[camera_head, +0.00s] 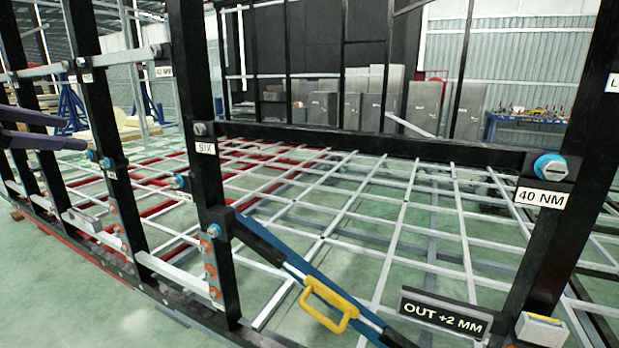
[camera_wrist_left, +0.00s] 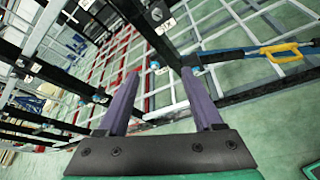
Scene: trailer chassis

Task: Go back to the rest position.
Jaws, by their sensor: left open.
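My left gripper (camera_head: 60,131) comes in at the left edge of the head view, with its purple fingers in front of the black posts. In the left wrist view the two purple fingers of my left gripper (camera_wrist_left: 159,73) stand apart with nothing between them. The black trailer frame (camera_head: 350,138) fills the head view. Its posts and rails also show beyond the fingers in the left wrist view (camera_wrist_left: 136,20). I cannot tell whether the fingers touch the frame. My right gripper is in neither view.
A blue bar with a yellow handle (camera_head: 329,304) slants across the lower frame. A pale grid (camera_head: 323,236) lies behind. Green floor (camera_head: 80,300) is open at lower left.

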